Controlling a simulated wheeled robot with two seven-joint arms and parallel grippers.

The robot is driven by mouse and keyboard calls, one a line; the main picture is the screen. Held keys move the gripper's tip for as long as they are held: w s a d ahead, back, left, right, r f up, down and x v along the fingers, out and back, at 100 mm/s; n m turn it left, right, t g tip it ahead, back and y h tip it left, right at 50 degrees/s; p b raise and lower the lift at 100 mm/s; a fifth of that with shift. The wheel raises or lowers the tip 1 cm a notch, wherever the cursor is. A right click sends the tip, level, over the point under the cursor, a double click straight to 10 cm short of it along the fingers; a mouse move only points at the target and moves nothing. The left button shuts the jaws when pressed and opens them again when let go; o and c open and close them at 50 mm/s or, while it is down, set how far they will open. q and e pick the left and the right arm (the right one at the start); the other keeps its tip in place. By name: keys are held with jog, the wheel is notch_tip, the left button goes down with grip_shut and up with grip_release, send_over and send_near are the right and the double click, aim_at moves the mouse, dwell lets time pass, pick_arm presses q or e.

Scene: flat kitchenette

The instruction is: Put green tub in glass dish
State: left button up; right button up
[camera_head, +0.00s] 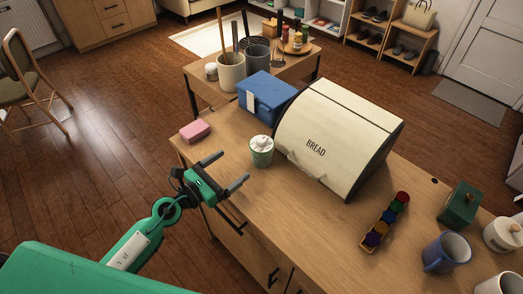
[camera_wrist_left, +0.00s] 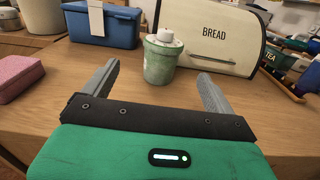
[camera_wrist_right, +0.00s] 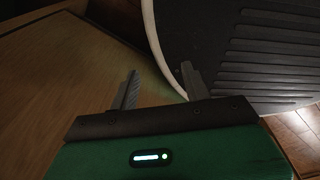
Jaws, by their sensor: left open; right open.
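The green tub (camera_head: 261,152) with a white top stands upright on the wooden counter, in front of the bread bin. In the left wrist view the tub (camera_wrist_left: 161,62) stands ahead, in line with the gap between the fingers. My left gripper (camera_head: 229,173) is open and empty, a little short of the tub and not touching it. My right gripper (camera_wrist_right: 156,85) shows only in its own wrist view, open and empty, close to a dark ribbed surface with a pale rim. I cannot make out a glass dish in any view.
The cream bread bin (camera_head: 337,137) stands right behind the tub, with a blue box (camera_head: 268,97) beside it. A pink block (camera_head: 195,131) lies at the counter's left edge. A tray of coloured pots (camera_head: 386,222), a dark green box (camera_head: 460,205) and a blue mug (camera_head: 446,252) stand right.

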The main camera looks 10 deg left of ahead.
aim_at(252, 151)
pick_arm(q)
jog(key=p+x, duration=0.1)
jog(key=x, duration=0.6)
jog(key=shift+w+d+r+p, duration=0.1)
jog(key=shift+p, duration=0.3)
jog(key=shift+w+d+r, duration=0.1)
jog(key=shift+w+d, duration=0.1)
jog(key=p+x, duration=0.1)
jog(key=x, duration=0.2)
jog(key=shift+w+d, duration=0.2)
jog(key=shift+d, duration=0.2)
jog(key=shift+w+d, duration=0.3)
jog(key=shift+w, duration=0.1)
jog(key=shift+s, duration=0.1)
jog(key=c, duration=1.4)
jog(key=shift+o, duration=0.2)
